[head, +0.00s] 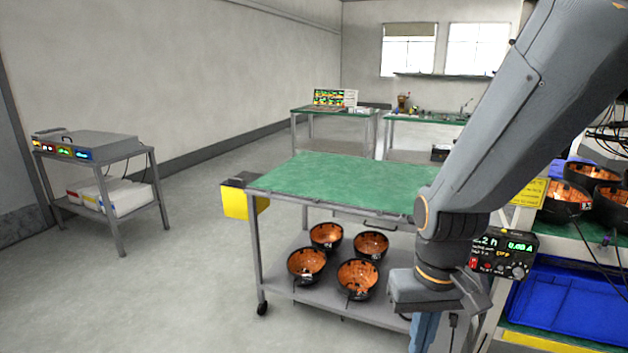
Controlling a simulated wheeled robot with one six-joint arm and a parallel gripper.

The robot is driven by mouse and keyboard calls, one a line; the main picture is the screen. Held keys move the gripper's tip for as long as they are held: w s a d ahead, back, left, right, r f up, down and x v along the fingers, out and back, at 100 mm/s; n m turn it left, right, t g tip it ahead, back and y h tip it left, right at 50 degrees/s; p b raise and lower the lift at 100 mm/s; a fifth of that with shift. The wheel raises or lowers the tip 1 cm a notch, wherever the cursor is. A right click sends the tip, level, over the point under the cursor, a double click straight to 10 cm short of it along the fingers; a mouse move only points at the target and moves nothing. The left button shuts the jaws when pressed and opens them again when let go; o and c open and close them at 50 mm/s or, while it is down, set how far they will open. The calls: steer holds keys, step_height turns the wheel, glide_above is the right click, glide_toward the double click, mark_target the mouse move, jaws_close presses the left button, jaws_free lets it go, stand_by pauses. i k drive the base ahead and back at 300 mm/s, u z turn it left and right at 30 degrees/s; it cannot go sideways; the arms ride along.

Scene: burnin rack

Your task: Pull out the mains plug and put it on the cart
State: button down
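The cart (315,180) has a green top and a grey lower shelf; its top is bare. My gripper (440,318) points down at the lower right, in front of the cart's right end and beside the rack. Its fingertips are mostly hidden by my wrist and the picture's bottom edge, so I cannot tell whether it is open or shut. A small black piece with a dark cord (453,321) hangs just below my wrist; it may be the mains plug, but I cannot tell whether it is held or plugged in.
Several black bowls with copper insides (307,264) stand on the cart's lower shelf. A yellow box (238,203) hangs at its left end. The rack at right holds a meter (503,253), more bowls (565,200) and a blue tray (565,300). Open floor lies left.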

mark_target(453, 321)
steer(key=z, duration=0.9)
steer(key=k, duration=0.5)
steer(key=u, duration=0.1)
